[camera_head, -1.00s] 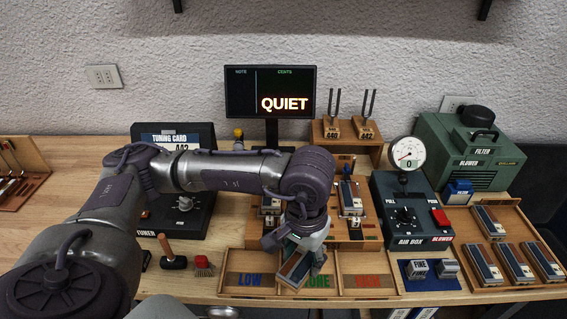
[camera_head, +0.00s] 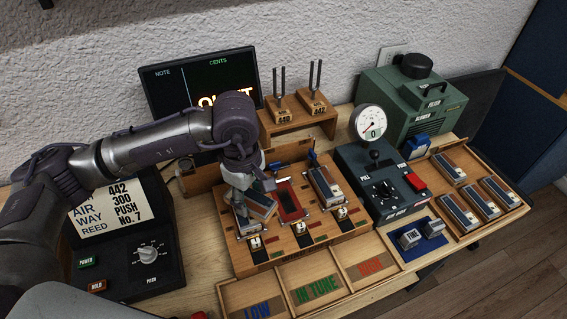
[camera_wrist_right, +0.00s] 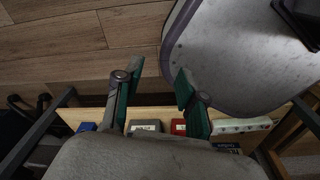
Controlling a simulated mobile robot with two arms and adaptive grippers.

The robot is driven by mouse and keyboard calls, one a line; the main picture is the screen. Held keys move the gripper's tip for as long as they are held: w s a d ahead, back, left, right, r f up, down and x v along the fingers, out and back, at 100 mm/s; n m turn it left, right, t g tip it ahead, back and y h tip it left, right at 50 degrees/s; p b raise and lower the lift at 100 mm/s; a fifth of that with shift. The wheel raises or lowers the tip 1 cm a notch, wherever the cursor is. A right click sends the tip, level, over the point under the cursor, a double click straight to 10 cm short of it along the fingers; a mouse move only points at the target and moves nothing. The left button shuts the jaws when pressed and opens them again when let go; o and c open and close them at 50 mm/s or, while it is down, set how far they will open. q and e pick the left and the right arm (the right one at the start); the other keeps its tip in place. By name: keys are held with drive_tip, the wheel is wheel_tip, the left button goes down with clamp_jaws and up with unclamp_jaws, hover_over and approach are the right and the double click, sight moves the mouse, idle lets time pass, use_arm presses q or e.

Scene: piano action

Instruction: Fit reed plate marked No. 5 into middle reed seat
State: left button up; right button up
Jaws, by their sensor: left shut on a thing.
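My left gripper (camera_head: 252,186) is shut on a reed plate (camera_head: 262,206) with a blue-grey and wood-brown top. It holds the plate tilted over the left part of the wooden reed block (camera_head: 268,253). Another reed plate (camera_head: 325,186) lies in the right seat. The left seat is mostly hidden by the gripper and held plate. No number is legible on the plates. My right gripper (camera_wrist_right: 158,88) is open and empty in the right wrist view.
Three sorting trays, LOW (camera_head: 257,310), IN TUNE (camera_head: 315,289) and HIGH (camera_head: 370,266), lie in front of the block. The air box (camera_head: 385,190) stands to its right, near a tray of several spare plates (camera_head: 482,204). Tuning forks (camera_head: 315,88) stand behind.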

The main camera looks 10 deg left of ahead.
use_arm(q)
drive_tip(key=w+d+r+n+p, duration=0.1)
drive_tip(key=w+d+n+p, duration=0.2)
drive_tip(key=n, duration=0.8)
drive_tip(key=n+p, duration=0.3)
drive_tip(key=n, duration=1.4)
approach(286, 200)
use_arm(e)
wheel_tip(286, 200, up, 7)
use_arm(q)
drive_tip(key=shift+d+f+b, duration=0.15)
drive_tip(key=shift+f+b, duration=1.25)
drive_tip(key=shift+f, duration=0.7)
drive_tip(key=shift+f+b, duration=0.55)
drive_tip(key=shift+f, duration=0.15)
use_arm(e)
drive_tip(key=shift+s+d+f, duration=0.15)
drive_tip(key=shift+f, duration=0.6)
drive_tip(key=shift+s+d+f, duration=0.1)
drive_tip(key=shift+s+f, duration=0.05)
drive_tip(key=shift+f, duration=0.6)
drive_tip(key=shift+s+d+f, duration=0.15)
drive_tip(key=shift+f, duration=0.6)
drive_tip(key=shift+a+f, duration=0.15)
drive_tip(key=shift+f, duration=0.05)
use_arm(q)
drive_tip(key=shift+f+b, duration=0.55)
drive_tip(key=shift+b, duration=0.2)
use_arm(e)
drive_tip(key=shift+f, duration=0.5)
